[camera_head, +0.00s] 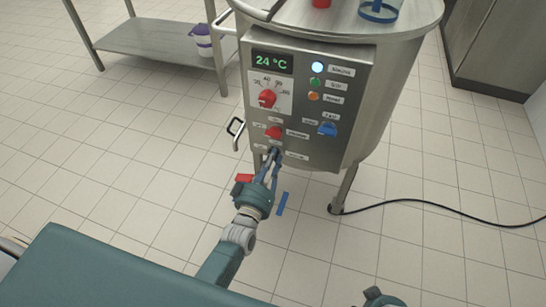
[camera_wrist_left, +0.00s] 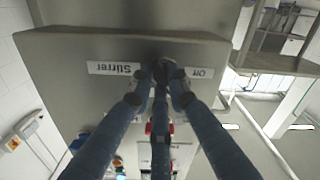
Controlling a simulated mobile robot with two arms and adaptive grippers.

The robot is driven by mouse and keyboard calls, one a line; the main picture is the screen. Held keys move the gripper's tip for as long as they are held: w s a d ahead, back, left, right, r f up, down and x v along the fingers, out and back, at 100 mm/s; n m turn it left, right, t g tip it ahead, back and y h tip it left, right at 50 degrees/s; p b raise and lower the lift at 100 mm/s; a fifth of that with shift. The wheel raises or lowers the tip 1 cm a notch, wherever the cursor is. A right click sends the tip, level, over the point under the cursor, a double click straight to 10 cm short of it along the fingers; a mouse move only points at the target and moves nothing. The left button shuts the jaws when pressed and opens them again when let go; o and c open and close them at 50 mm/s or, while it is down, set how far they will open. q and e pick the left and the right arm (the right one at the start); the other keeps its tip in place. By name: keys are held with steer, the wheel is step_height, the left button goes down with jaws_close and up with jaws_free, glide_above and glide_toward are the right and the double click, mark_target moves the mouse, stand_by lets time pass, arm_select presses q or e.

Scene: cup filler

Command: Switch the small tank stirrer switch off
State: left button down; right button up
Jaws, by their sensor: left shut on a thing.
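The steel tank's control panel (camera_head: 345,95) faces me. The stirrer switch (camera_wrist_left: 161,70) is a small dark knob low on the panel, between the "Stirrer" label (camera_wrist_left: 113,68) and the "Off" label (camera_wrist_left: 199,73). My left gripper (camera_head: 271,158) is at the panel's lower left with its fingers closed around this knob. The fingers (camera_wrist_left: 160,84) cover most of it in the left wrist view, so I cannot tell which way it points. My right gripper (camera_head: 378,298) shows only partly at the bottom edge of the head view.
Above are a red dial (camera_head: 267,98), a red switch (camera_head: 274,132), a blue switch (camera_head: 327,129) and lit buttons (camera_head: 316,68). The display (camera_head: 272,63) reads 24 °C. A handle (camera_head: 236,133) sticks out left. A black cable (camera_head: 440,205) crosses the floor at right.

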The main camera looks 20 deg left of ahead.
arm_select(q)
steer(key=n, duration=1.1)
steer(key=shift+a+r, duration=0.1)
steer(key=shift+a, duration=0.05)
arm_select(e)
steer(key=shift+r, duration=0.35)
arm_select(q)
steer(key=c, duration=1.7)
jaws_free()
steer(key=shift+o, duration=0.2)
steer(key=shift+s, duration=0.15)
steer(key=s, duration=1.1)
steer(key=shift+s+a, duration=0.2)
steer(key=shift+s, duration=0.2)
